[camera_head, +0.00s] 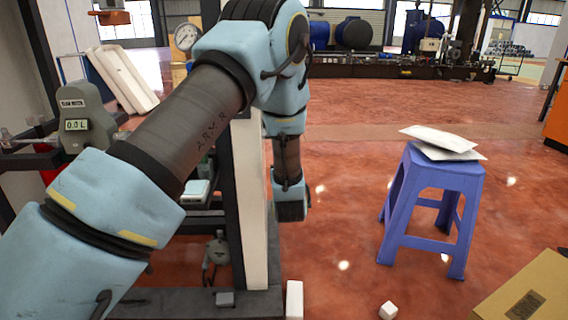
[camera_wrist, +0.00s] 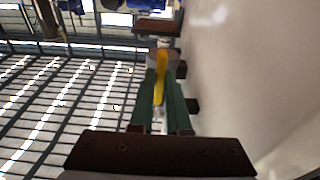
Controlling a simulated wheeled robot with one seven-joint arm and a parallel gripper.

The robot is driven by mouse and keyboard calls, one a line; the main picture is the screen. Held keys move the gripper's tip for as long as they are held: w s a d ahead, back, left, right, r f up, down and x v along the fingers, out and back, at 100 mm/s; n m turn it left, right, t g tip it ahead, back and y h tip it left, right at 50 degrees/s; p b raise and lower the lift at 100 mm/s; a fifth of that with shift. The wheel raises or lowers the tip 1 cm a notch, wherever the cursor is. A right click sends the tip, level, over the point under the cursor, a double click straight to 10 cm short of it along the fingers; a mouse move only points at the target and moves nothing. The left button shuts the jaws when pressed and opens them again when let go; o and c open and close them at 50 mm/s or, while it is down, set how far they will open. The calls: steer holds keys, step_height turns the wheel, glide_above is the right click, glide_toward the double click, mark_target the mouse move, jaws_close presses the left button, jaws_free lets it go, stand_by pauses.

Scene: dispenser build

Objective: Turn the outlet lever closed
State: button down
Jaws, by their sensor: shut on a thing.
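A yellow lever (camera_wrist: 161,70) shows in the middle of the wrist view, in front of a grey round fitting. My gripper (camera_wrist: 161,98) has its green fingers on either side of the lever and is shut on it. The lever runs away from the camera between the fingers. In the head view my arm bends over and down behind a white upright panel (camera_head: 250,200); the fingers and the lever are hidden there.
A flow meter reading 0.0 L (camera_head: 80,120) and a pressure gauge (camera_head: 186,37) stand at left. A blue stool (camera_head: 432,200) with white packets (camera_head: 440,140) stands at right. A cardboard box (camera_head: 530,295) is at lower right. Open floor lies between panel and stool.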

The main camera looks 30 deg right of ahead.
steer(key=shift+w+r, duration=0.1)
stand_by(0.3)
steer(key=c, duration=0.9)
jaws_free()
steer(key=p+v, duration=0.1)
steer(key=v, duration=1)
steer(key=shift+d, duration=0.1)
